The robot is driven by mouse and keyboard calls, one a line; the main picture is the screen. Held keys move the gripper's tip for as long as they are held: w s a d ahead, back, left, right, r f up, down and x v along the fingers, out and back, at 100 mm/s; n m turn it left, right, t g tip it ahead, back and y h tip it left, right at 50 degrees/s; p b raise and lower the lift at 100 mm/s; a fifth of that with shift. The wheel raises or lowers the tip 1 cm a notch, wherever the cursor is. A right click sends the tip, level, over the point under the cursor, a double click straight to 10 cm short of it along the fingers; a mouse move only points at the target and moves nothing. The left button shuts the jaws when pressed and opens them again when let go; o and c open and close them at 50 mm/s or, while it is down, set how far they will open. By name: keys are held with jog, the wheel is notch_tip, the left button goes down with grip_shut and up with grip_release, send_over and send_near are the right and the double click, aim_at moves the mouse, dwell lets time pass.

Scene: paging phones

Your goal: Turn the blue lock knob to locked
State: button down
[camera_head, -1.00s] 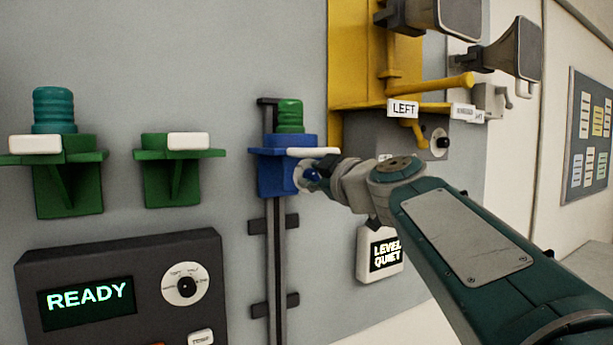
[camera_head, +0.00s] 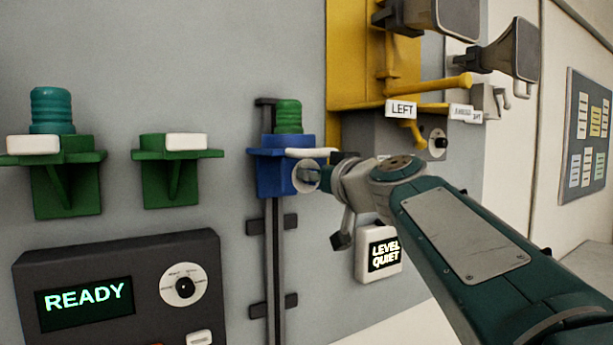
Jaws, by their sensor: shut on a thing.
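The blue bracket (camera_head: 270,178) sits on a dark vertical rail (camera_head: 275,262) and carries a green ribbed cylinder (camera_head: 288,117). A round pale dial (camera_head: 302,178) is on the bracket's right face. The blue lock knob (camera_head: 312,175) stands out from that dial, mostly hidden by my gripper. My gripper (camera_head: 325,178) reaches in from the right, with its fingers at the knob, and is shut on it. The finger detail is small and partly covered, and I cannot read the dial's marks.
Two green brackets (camera_head: 68,185) (camera_head: 170,182) are on the wall at left. Below them is a dark console (camera_head: 115,285) reading READY. A yellow frame (camera_head: 352,60) with horn speakers is above my arm. A LEVEL QUIET display (camera_head: 380,252) is close below my gripper.

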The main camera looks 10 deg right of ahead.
jog(key=m, duration=0.4)
jog(key=shift+d, duration=0.1)
jog(key=shift+f+m, duration=0.1)
jog(key=shift+m, duration=2.1)
jog(key=c, duration=0.7)
grip_release()
jog(key=shift+w, duration=0.1)
jog(key=v, duration=1.2)
